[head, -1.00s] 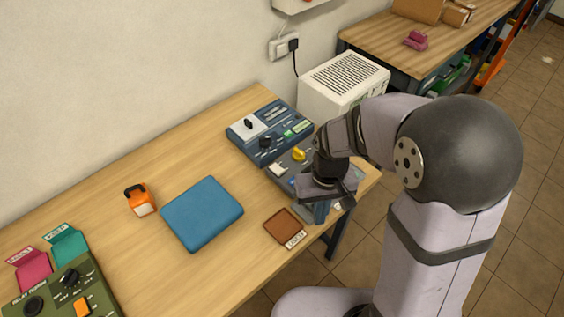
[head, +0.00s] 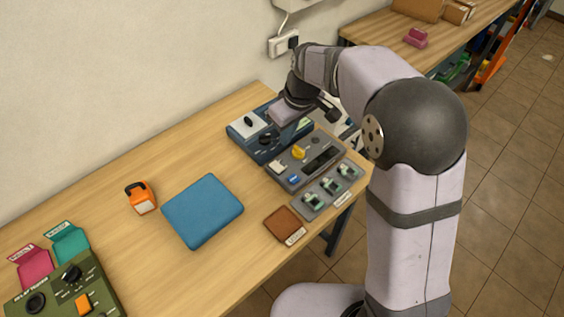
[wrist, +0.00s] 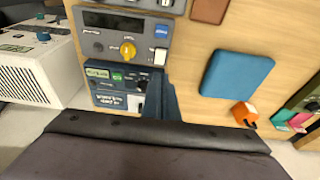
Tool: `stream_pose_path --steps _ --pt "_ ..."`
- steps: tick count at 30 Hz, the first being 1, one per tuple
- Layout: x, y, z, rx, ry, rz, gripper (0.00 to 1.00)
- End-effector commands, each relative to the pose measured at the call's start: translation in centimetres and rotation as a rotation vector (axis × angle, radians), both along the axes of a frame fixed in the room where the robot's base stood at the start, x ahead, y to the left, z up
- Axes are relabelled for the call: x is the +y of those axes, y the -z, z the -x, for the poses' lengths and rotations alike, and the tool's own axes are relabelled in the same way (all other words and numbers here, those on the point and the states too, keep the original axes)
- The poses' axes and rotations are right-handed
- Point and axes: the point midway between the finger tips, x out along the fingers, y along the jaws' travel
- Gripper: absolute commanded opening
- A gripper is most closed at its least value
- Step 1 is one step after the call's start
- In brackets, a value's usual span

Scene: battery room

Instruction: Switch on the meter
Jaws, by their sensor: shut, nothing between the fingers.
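I cannot tell for certain which unit is the meter. A grey unit (head: 308,172) with a dark display (head: 323,158), a yellow knob (head: 298,153), a pale switch (head: 278,167) and a blue button (head: 293,180) sits near the table's right end. It also shows in the wrist view (wrist: 98,32). Behind it is a blue unit (head: 243,138) with black knobs and a white plate; it shows in the wrist view too (wrist: 100,84). My gripper (head: 284,134) is shut and empty, pointing down over the blue unit and hiding part of it. Whether it touches is unclear.
A strip of several green switches (head: 328,187) and a brown pad (head: 284,223) lie in front. A blue folder (head: 202,211), an orange lamp-like object (head: 140,197) and a green tester (head: 62,292) are further left. A white vented box (wrist: 32,65) stands beyond the blue unit.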

Motion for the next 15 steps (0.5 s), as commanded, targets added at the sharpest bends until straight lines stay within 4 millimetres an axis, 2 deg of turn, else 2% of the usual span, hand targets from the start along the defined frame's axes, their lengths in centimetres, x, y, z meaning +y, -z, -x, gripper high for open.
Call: stream_pose_path --steps 10,15 --pt "0.0 0.3 0.0 0.001 0.002 0.0 0.0" --pt "0.2 1.5 -0.2 0.003 0.003 0.001 0.0"
